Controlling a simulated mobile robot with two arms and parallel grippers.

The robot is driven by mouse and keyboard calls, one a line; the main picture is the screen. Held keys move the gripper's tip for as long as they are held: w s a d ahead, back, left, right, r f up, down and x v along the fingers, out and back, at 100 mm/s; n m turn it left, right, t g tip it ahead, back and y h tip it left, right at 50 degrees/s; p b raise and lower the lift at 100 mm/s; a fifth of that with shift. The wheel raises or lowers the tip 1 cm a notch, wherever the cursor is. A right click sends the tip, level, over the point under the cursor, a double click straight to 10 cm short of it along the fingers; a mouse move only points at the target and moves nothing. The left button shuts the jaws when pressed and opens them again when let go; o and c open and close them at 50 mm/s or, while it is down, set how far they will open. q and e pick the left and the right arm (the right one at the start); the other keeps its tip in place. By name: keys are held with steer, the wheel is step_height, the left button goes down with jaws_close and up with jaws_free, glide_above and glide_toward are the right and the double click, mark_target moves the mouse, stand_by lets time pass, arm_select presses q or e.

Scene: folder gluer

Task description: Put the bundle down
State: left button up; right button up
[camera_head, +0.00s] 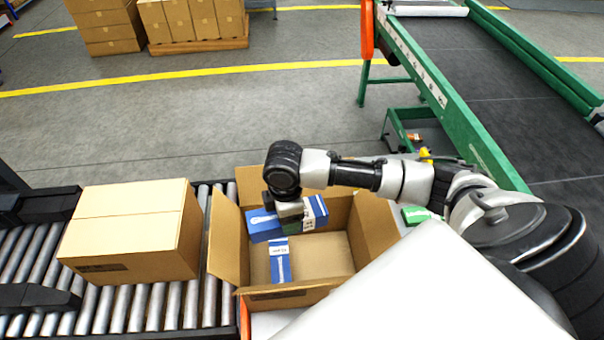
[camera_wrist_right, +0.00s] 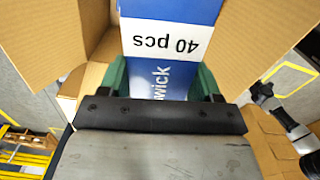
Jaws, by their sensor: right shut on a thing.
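The bundle (camera_head: 264,226) is blue with white printed faces. It is in the upper part of the open carton (camera_head: 373,232). My right gripper (camera_head: 290,218) comes down on it from above and is shut on it. In the right wrist view, the green fingers of the gripper (camera_wrist_right: 161,78) sit on both sides of the bundle (camera_wrist_right: 168,42), which reads "40 pcs". A blue and white box (camera_head: 280,262) stands inside the carton, nearer to me. Whether the bundle touches the carton floor cannot be told. My left gripper is not in view.
A closed carton (camera_head: 135,228) sits on the roller conveyor (camera_head: 150,305) to the left. The open carton's flaps stand out around it, and its floor (camera_head: 325,256) is bare at right. A green-framed belt (camera_head: 480,70) runs at the upper right.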

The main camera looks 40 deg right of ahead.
steer(key=d+f+n, duration=0.1)
steer(key=n, duration=0.1)
steer(key=d+f+n, duration=0.1)
steer(key=f, duration=0.1)
steer(key=d+f+n, duration=0.1)
steer(key=f+n, duration=0.1)
steer(key=shift+d+n, duration=0.1)
steer(key=shift+n, duration=0.2)
steer(key=s+d+f+n, duration=0.3)
steer(key=d+f+n, duration=0.4)
steer(key=f+n, duration=0.25)
steer(key=shift+n, duration=0.45)
step_height(320, 180, down, 13)
steer(key=shift+d+f, duration=0.1)
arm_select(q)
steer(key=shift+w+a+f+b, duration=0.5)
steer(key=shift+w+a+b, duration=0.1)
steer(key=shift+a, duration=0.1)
arm_select(e)
steer(key=shift+f, duration=2.25)
steer(key=shift+s, duration=0.1)
steer(key=shift+f, duration=0.1)
steer(key=o, duration=1.1)
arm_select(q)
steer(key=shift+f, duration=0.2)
